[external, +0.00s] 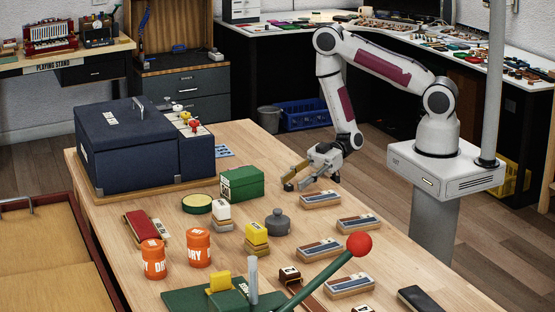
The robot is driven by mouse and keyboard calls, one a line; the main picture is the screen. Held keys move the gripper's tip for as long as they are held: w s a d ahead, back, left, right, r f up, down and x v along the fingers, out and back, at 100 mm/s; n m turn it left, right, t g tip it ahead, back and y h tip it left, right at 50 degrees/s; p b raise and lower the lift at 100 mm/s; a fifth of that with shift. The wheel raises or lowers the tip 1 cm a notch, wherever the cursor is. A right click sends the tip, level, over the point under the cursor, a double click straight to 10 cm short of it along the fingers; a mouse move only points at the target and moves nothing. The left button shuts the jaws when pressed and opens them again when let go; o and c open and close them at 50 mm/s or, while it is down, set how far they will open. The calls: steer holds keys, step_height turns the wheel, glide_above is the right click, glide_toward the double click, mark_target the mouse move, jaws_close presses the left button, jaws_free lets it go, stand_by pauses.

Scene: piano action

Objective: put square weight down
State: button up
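My gripper (296,186) hangs low over the right part of the wooden table, fingers pointing down and left. Its two brass-coloured fingers are apart, and nothing shows between them. I cannot tell for sure which thing is the square weight. A yellow block (257,232) on a squarish brass-coloured base stands in the middle of the table, left of and nearer the camera than the gripper. A grey round weight with a knob (277,222) stands beside the yellow block.
A green box (242,183) stands left of my gripper; a wooden block with a dark inlay (320,199) lies just in front. Two orange cans (198,247) and a large blue box (130,150) are left. A red-knobbed lever (359,245) rises in the foreground.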

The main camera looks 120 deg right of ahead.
mark_target(289, 188)
steer(key=shift+x, duration=1.05)
jaws_close()
